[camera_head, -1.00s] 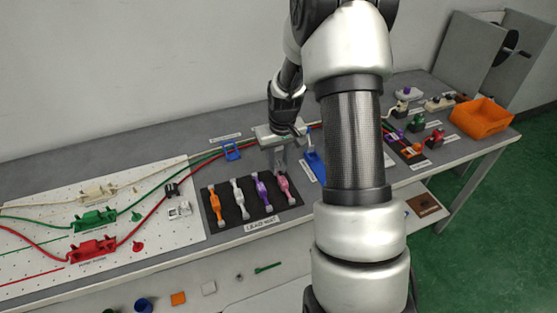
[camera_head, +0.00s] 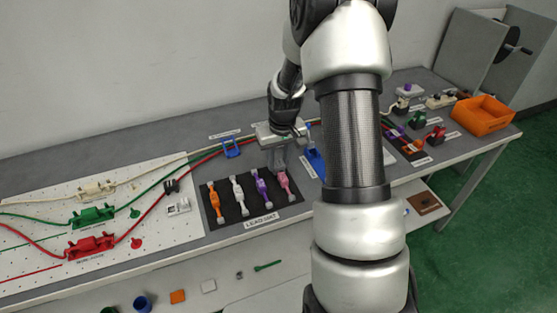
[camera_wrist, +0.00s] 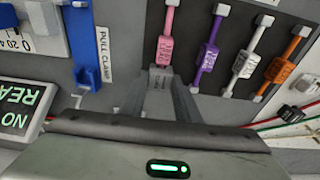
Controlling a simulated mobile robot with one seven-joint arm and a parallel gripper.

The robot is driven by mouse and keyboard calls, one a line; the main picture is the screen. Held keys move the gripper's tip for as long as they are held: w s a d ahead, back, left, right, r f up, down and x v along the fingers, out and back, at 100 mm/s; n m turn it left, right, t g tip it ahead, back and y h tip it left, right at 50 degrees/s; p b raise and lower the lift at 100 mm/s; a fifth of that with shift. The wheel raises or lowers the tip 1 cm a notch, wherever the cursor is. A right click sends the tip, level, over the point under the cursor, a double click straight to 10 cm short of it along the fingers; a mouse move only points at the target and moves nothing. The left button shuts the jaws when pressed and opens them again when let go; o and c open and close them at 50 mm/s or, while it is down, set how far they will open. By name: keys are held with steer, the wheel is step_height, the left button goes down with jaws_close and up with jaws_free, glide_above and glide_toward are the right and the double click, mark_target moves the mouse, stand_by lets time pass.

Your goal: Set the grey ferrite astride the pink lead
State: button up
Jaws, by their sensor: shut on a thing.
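The pink lead (camera_head: 284,185) is the rightmost of the leads on the dark lead mat (camera_head: 247,212). In the wrist view, the pink lead (camera_wrist: 168,28) runs from a pale end block down to my gripper's fingertips. My gripper (camera_wrist: 160,88) is shut on a small grey block, which I take for the grey ferrite (camera_wrist: 160,77). The block is at the pink lead's near end in the wrist view, in line with it. I cannot tell whether it sits around the lead or just above it. In the head view, my gripper (camera_head: 280,166) is low over the mat's far edge.
Purple (camera_head: 262,186), white (camera_head: 240,197) and orange (camera_head: 215,202) leads lie left of the pink one. A blue pull clamp (camera_wrist: 86,45) stands close beside my gripper. A white pegboard (camera_head: 150,230) with fixtures is at left; an orange bin (camera_head: 483,115) is at right.

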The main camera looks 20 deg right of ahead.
steer(key=shift+f, duration=0.25)
steer(key=shift+f+b, duration=0.35)
steer(key=shift+b, duration=0.15)
steer(key=o, duration=1.6)
steer(key=shift+r, duration=0.1)
steer(key=shift+r+p, duration=2.25)
steer(key=shift+r, duration=1.2)
